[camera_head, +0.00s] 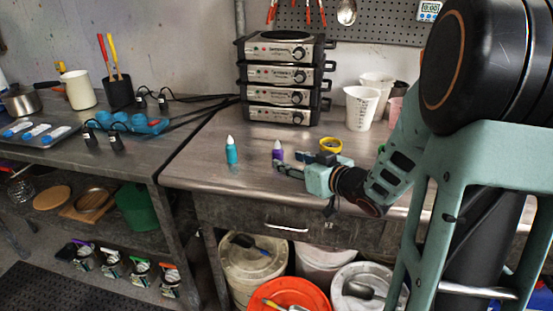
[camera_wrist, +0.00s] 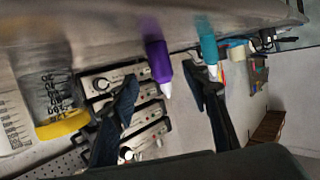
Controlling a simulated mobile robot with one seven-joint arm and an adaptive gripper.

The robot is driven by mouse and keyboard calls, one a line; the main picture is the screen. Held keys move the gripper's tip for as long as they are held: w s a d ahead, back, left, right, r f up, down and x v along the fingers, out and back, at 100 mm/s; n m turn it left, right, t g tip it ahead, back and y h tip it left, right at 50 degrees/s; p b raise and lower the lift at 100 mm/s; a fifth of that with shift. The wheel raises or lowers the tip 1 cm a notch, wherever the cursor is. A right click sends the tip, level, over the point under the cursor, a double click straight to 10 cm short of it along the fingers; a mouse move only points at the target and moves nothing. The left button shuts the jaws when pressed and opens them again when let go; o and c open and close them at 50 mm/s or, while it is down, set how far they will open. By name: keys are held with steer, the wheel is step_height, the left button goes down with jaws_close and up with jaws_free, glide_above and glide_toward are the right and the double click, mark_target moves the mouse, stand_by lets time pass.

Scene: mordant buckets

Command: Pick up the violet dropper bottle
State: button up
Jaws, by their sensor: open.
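The violet dropper bottle (camera_head: 278,152) with a white tip stands upright on the metal table in the head view, just beyond my gripper (camera_head: 284,170). In the wrist view the violet bottle (camera_wrist: 158,62) appears upside down, between the two open fingers of my gripper (camera_wrist: 160,95) but farther out toward the table. The fingers look apart from it and hold nothing. A teal dropper bottle (camera_head: 231,152) stands to its left in the head view. In the wrist view the teal bottle (camera_wrist: 207,45) is close to the right finger.
A stack of hot plates (camera_head: 283,75) stands behind the bottles. Buckets (camera_head: 252,262) sit below the table. The tabletop left of the teal bottle is clear.

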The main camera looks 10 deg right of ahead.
mark_target(281, 157)
steer(key=b+x, duration=0.1)
steer(key=x, duration=0.6)
steer(key=shift+w, duration=0.1)
jaws_close()
